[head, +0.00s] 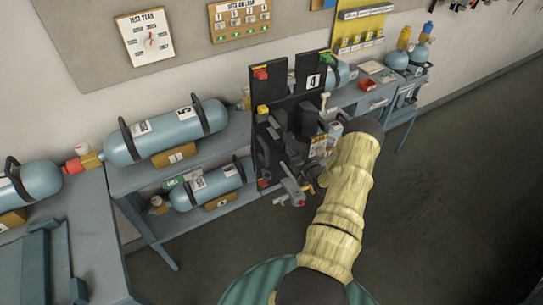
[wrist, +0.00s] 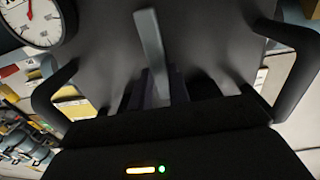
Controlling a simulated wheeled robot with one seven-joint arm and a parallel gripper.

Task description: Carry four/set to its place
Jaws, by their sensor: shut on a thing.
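Set four (head: 277,94) is a black backplate with a white "4" label, red and yellow corner pieces and dark straps and fittings. It is upright in the head view, in front of the benches. My gripper (wrist: 166,92) is shut on it; the grip itself is mostly hidden behind my arm and the set's dark parts in the head view. In the wrist view a dark surface, probably set four, fills the middle, with a grey bar in front of it. A round gauge (wrist: 38,18) shows at the upper left.
Blue cylinders lie on the bench, one (head: 165,133) at a "1" block and another (head: 212,186) on the lower shelf. A grey-blue bench (head: 95,240) stands at the left. Another bench (head: 372,98) is behind set four. Open dark floor (head: 460,190) lies right.

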